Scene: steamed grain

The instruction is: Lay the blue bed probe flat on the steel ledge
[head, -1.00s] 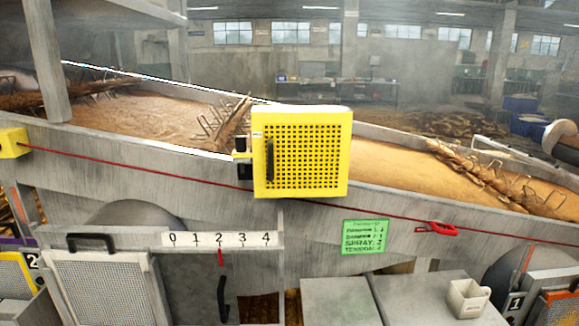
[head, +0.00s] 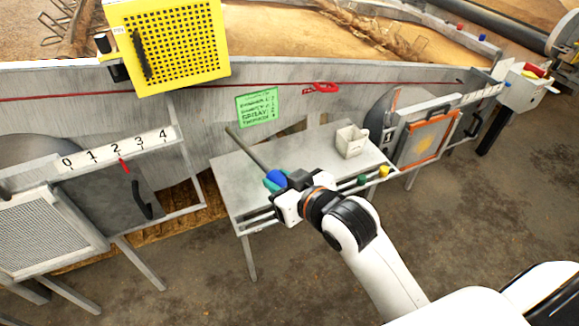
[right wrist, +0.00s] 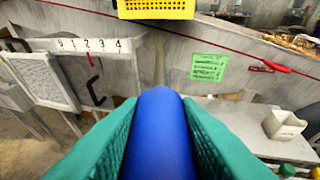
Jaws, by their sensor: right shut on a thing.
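The blue bed probe has a blue handle (head: 275,180) and a long thin grey rod (head: 245,148). My right gripper (head: 279,182) is shut on the handle near the front of the steel ledge (head: 235,185). The rod points up and left in the picture, over the ledge's back left corner; I cannot tell whether it touches. In the right wrist view, the blue handle (right wrist: 160,135) lies between two teal finger pads, and the rod beyond rises against the grey wall. My left gripper is not in view.
A green card (head: 257,107) hangs on the trough wall behind, below a red cord. A yellow perforated box (head: 170,48) is upper left.

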